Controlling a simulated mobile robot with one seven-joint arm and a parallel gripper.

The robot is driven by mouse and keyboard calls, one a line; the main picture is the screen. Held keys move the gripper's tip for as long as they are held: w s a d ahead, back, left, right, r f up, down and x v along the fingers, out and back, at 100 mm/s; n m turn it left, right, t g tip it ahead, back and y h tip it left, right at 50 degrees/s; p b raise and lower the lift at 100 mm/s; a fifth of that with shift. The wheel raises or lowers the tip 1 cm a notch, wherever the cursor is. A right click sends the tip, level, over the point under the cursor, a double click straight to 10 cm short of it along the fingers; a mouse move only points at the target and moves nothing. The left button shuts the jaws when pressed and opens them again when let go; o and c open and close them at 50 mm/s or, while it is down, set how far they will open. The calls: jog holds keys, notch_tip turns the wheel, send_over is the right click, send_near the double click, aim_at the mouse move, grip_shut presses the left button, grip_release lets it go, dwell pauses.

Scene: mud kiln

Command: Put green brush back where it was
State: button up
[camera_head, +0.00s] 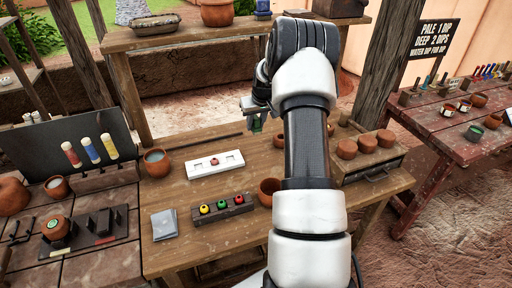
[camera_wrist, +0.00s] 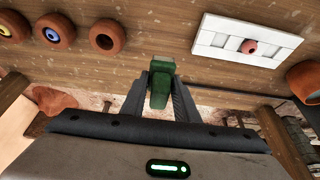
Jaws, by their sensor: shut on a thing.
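The green brush (camera_wrist: 162,82) is between the two fingers of my gripper (camera_wrist: 160,90) in the wrist view. Its green block-like end points away from the palm; the rest of it is hidden. In the head view my gripper (camera_head: 256,122) is above the back part of the wooden table (camera_head: 205,150), and a small bit of the green brush (camera_head: 257,126) shows below it. My arm covers part of the table there. The gripper is shut on the brush. I cannot tell which place the brush came from.
A white tray (camera_head: 200,168) holds a small red piece. A dark block (camera_head: 236,208) carries yellow, red and green pieces. A clay pot (camera_head: 268,190) stands close to my arm. Several clay cups stand on a wooden box (camera_head: 375,165). A red table (camera_head: 455,120) at right holds brushes and bowls.

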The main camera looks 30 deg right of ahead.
jog(key=f, duration=1)
jog(key=shift+d, duration=0.25)
jog(key=shift+f, duration=0.2)
jog(key=o, duration=1)
jog(key=shift+s+r, duration=0.1)
jog(key=shift+r, duration=0.35)
jog(key=v, duration=1.1)
jog(key=shift+r, duration=0.25)
